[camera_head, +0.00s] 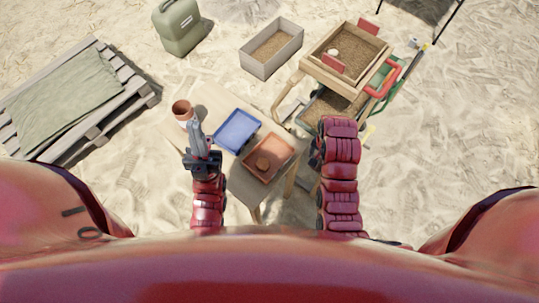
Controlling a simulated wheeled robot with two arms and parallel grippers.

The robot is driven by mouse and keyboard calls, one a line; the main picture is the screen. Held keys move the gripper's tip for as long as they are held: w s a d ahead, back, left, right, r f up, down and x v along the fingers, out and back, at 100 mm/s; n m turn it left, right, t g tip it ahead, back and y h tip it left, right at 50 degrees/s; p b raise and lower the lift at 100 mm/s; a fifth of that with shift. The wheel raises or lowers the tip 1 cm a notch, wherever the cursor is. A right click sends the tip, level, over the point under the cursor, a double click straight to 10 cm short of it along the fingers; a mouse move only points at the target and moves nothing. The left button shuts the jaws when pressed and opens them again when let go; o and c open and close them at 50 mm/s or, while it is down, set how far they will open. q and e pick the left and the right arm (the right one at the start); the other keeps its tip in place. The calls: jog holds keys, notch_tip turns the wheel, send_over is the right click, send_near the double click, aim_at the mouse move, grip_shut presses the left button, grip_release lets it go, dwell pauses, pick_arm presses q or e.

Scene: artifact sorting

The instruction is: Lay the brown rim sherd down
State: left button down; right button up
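A small brown piece (263,163), which looks like the brown rim sherd, lies in the orange tray (281,165) on the small wooden table; its shape is too small to be sure. A blue tray (238,131) beside it looks empty. My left gripper (195,126) points away over the left part of the table, left of the blue tray and just below a brown pot (181,107). It is apart from the brown piece; its finger gap is too small to tell. My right arm is at the right of the table, and its gripper fingers are hidden.
A wooden sieve box (347,50) with sandy soil stands on a frame behind my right arm. A grey soil-filled box (272,48) is on the sand at the back. A green jerrycan (181,27) stands back left, and a pallet (117,118) with a cloth lies left.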

jog(key=w+a+b, duration=0.2)
jog(key=a, duration=0.2)
jog(key=w+a+f+b, duration=0.1)
jog(key=w+a+b, duration=0.1)
jog(key=a, duration=0.2)
jog(key=w+a+b, duration=0.2)
jog(key=a, duration=0.2)
jog(key=shift+w+a+f, duration=0.15)
jog(key=shift+f, duration=0.2)
jog(key=shift+w+a, duration=0.4)
jog(key=shift+a, duration=0.45)
notch_tip(320, 180, down, 2)
jog(key=shift+f+p, duration=0.1)
jog(key=shift+p, duration=0.85)
jog(key=shift+f, duration=0.6)
jog(key=shift+f, duration=0.1)
